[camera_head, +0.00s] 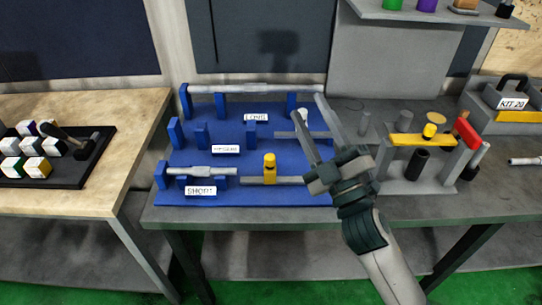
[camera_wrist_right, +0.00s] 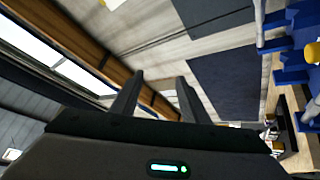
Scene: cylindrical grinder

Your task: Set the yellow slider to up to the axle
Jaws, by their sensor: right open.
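The yellow slider (camera_head: 269,168) stands upright on a short grey rail (camera_head: 296,181) at the front of the blue fixture board (camera_head: 240,197). To its left, the short grey axle (camera_head: 215,171) lies across blue supports behind the SHORT label (camera_head: 201,191). A gap shows between the axle's right end and the slider. My right gripper (camera_head: 307,105) is open and empty, its fingers pointing up and back over the board's right side, right of the slider. In the right wrist view its open fingers (camera_wrist_right: 157,95) have nothing between them. My left gripper is not in view.
A long axle (camera_head: 255,90) lies at the board's back, with another labelled station in the middle. Right of my arm stands a grey fixture with a yellow bar (camera_head: 420,139) and red block (camera_head: 467,132). A wooden table (camera_head: 75,197) with a cube tray is at left.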

